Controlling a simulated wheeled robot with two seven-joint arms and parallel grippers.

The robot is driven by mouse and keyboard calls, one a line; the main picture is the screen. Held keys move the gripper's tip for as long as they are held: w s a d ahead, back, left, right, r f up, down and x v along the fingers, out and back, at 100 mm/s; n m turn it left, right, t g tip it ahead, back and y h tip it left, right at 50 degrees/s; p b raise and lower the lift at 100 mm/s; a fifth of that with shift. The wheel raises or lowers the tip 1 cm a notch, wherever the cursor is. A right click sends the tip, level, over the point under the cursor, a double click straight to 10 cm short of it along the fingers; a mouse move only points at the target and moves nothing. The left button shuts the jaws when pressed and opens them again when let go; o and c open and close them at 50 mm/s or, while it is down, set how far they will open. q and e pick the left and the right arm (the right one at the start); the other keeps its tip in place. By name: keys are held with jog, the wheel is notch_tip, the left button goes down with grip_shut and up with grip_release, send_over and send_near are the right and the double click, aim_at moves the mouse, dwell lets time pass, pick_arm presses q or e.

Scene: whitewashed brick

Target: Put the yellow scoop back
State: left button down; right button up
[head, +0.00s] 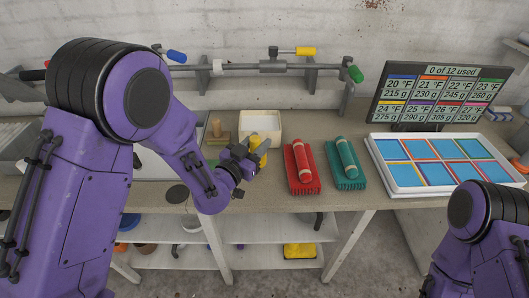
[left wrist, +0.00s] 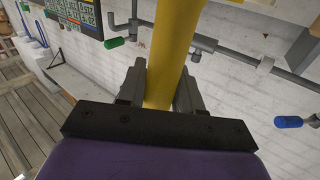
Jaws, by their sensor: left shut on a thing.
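My left gripper (head: 246,160) is shut on the yellow scoop (head: 255,143), above the bench in front of a cream open box (head: 260,124). In the left wrist view the scoop's yellow handle (left wrist: 165,70) runs between the two fingers of the left gripper (left wrist: 160,88). The scoop's far end is cut off at the top of that view. In the head view the gripper hides part of the scoop. My right arm shows at the lower right, but its gripper is out of view.
A red block (head: 302,167) and a green block (head: 345,164) with rollers lie right of the gripper. A white tray (head: 390,184) of blue cells sits farther right, before a screen (head: 436,95). A wall rail (head: 330,66) runs behind. A yellow item (head: 299,251) lies on the lower shelf.

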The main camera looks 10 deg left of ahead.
pick_arm(q)
jog(key=f, duration=0.1)
jog(key=f+b, duration=0.2)
jog(key=f, duration=0.1)
jog(key=shift+w, duration=0.7)
jog(key=c, duration=0.8)
grip_release()
jog(key=shift+s, duration=0.15)
jog(key=shift+o, duration=0.2)
jog(key=shift+s+r, duration=0.25)
jog(key=shift+f, duration=0.2)
pick_arm(e)
notch_tip(320, 180, down, 6)
jog(key=b, duration=0.3)
pick_arm(q)
jog(key=p+v, duration=0.4)
jog(key=v, duration=0.8)
jog(key=shift+r, duration=0.2)
pick_arm(e)
notch_tip(320, 180, up, 4)
jog(key=shift+d+r, duration=0.1)
jog(key=shift+r, duration=0.1)
pick_arm(q)
jog(key=shift+w, duration=0.1)
